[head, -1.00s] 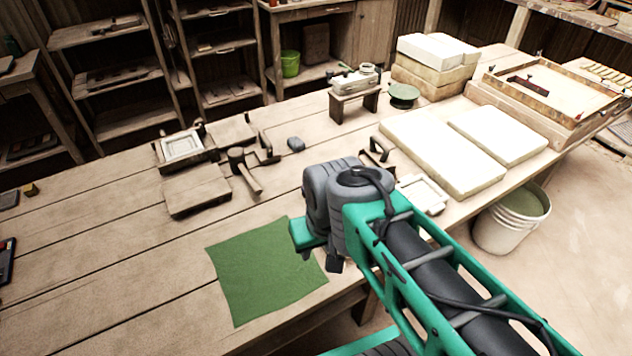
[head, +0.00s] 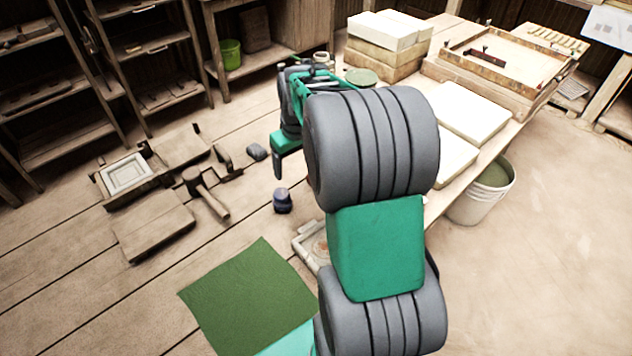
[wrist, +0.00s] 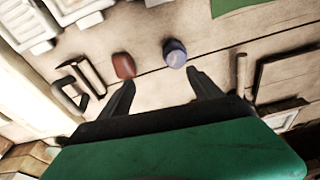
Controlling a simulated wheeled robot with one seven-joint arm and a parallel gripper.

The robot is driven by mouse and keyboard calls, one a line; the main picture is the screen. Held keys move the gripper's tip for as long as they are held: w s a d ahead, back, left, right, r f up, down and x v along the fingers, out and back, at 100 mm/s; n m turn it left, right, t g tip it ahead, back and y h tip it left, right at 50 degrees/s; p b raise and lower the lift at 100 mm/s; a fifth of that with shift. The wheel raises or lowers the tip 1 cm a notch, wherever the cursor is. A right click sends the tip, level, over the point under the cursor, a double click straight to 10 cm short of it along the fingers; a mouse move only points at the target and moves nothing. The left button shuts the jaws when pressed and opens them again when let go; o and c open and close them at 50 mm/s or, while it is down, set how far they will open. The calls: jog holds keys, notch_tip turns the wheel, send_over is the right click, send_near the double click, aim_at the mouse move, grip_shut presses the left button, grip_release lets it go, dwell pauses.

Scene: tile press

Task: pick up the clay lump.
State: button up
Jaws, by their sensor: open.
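A red-brown lump (wrist: 123,66), which looks like clay, lies on the table in the wrist view, just beyond the left fingertip. I cannot make it out in the head view, where my arm covers part of the table. A round blue-grey object (wrist: 174,53) lies beside it, beyond the gap between the fingers; it also shows in the head view (head: 283,201). My gripper (wrist: 160,79) is open and empty, pointing down over the table; one finger shows in the head view (head: 278,170). A dark grey lump (head: 257,151) sits left of it.
A mallet (head: 207,192), a wooden board (head: 152,226) and a framed mould (head: 127,174) lie to the left. A green cloth (head: 245,297) lies in front. White slabs (head: 470,108) lie to the right. A bucket (head: 482,190) stands on the floor beside the table.

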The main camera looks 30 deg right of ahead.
jog(key=w+d+f, duration=0.1)
jog(key=d+f, duration=0.1)
jog(key=d, duration=0.1)
jog(key=d+f, duration=0.2)
jog(key=d, duration=0.1)
jog(key=w+d+f, duration=0.1)
jog(key=d+f, duration=0.2)
jog(key=d, duration=0.1)
jog(key=shift+w, duration=0.3)
jog(key=f, duration=0.4)
jog(key=f+p, duration=0.1)
jog(key=f, duration=0.2)
jog(key=shift+w+f, duration=0.1)
jog(key=shift+w, duration=0.2)
jog(key=shift+c, duration=0.3)
grip_shut()
